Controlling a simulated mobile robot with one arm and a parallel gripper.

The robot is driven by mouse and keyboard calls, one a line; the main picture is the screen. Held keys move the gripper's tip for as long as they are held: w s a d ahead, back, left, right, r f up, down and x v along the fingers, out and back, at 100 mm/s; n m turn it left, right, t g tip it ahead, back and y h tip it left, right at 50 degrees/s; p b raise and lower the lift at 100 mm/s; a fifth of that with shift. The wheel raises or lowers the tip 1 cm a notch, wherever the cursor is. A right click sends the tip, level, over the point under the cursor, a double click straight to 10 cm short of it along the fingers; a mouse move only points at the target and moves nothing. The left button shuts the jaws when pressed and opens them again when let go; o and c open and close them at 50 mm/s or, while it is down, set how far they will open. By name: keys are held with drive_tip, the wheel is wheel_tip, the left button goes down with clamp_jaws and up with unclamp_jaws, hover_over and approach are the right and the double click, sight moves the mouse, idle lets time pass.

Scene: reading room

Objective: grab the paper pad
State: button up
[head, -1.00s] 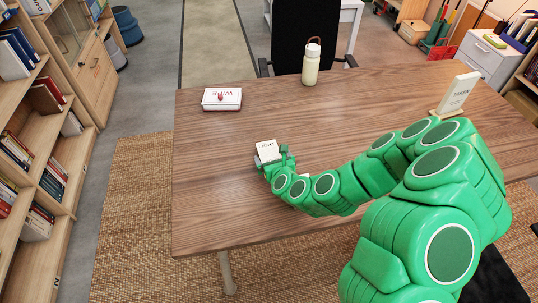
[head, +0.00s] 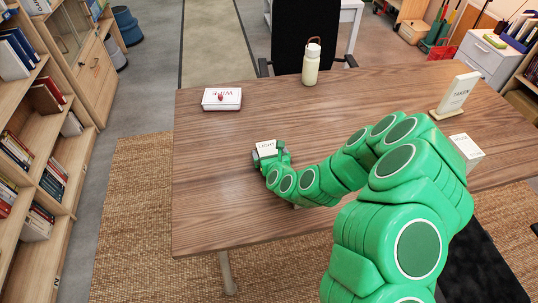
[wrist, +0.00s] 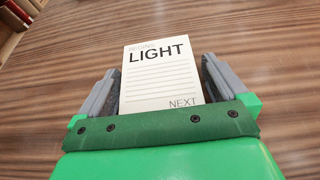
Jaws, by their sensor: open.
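The paper pad (wrist: 160,78) is cream-white with the word LIGHT, ruled lines and NEXT printed on it. It lies on the wooden table (head: 215,200), and in the head view the pad (head: 266,147) shows at the tip of my arm. My gripper (head: 268,152) is open and low over the table. In the wrist view its two grey fingers stand on either side of the pad, left and right. The near end of the pad is hidden by the green gripper body. Whether the fingers touch its sides I cannot tell.
A white box marked WIPE (head: 221,99) and a cream bottle (head: 311,64) stand toward the back. A sign reading TAKEN (head: 457,92) stands at the right, with a white block-like item (head: 467,147) in front of it. A black chair (head: 305,28) is behind the table.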

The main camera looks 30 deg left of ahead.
sight(269, 152)
idle(0.3)
drive_tip(key=c, duration=0.9)
drive_tip(key=shift+c, duration=0.2)
drive_tip(key=shift+r, duration=4.95)
